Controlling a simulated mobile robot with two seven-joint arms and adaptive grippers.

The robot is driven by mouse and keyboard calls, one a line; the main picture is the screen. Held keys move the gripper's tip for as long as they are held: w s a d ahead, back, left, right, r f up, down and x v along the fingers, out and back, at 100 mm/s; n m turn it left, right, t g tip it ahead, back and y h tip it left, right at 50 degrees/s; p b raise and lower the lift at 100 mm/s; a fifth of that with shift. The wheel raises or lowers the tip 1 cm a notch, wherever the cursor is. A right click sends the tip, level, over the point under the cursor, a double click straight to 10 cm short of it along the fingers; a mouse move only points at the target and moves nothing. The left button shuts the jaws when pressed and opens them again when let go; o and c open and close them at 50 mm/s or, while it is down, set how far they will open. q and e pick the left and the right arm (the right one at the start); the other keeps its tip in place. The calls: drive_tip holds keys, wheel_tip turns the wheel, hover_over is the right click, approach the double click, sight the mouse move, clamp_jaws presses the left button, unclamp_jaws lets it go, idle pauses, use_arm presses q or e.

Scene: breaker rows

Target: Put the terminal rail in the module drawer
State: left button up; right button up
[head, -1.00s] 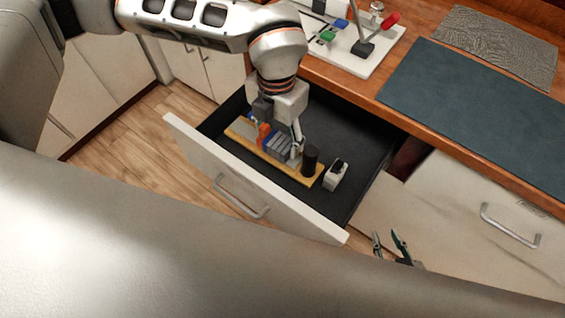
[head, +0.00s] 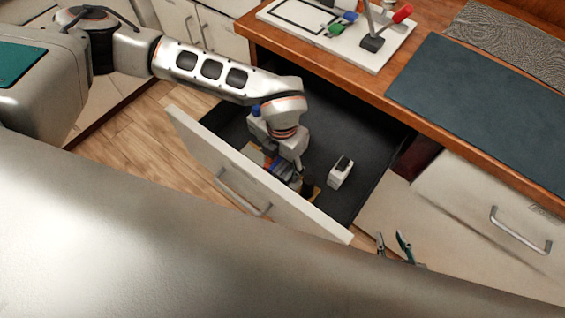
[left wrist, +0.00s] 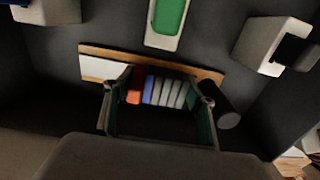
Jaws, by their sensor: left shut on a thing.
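The terminal rail is a wooden strip with orange, blue and grey blocks; it shows in the left wrist view (left wrist: 168,92), and one wooden end shows in the head view (head: 316,191). It is inside the open module drawer (head: 377,140), close behind the drawer's white front. My left gripper (head: 284,170) reaches down into the drawer, shut on the rail, with its fingers at both ends of the row of blocks in the left wrist view (left wrist: 158,112). The arm and drawer front hide much of the rail. I cannot tell whether it touches the floor. My right gripper (head: 395,247) is open and empty outside the drawer.
A white module (head: 340,172) stands in the drawer right of the rail. A black cylinder (left wrist: 228,106) is at the rail's right end. A green-topped white module (left wrist: 168,22) lies behind it. The wooden counter (head: 330,75) edges the drawer's back. Dark floor is free at the drawer's right.

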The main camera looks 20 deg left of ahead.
idle(0.3)
use_arm(q)
drive_tip(key=o, duration=1.6)
drive_tip(key=shift+f, duration=0.1)
drive_tip(key=shift+c, duration=0.2)
drive_tip(key=shift+o, duration=0.6)
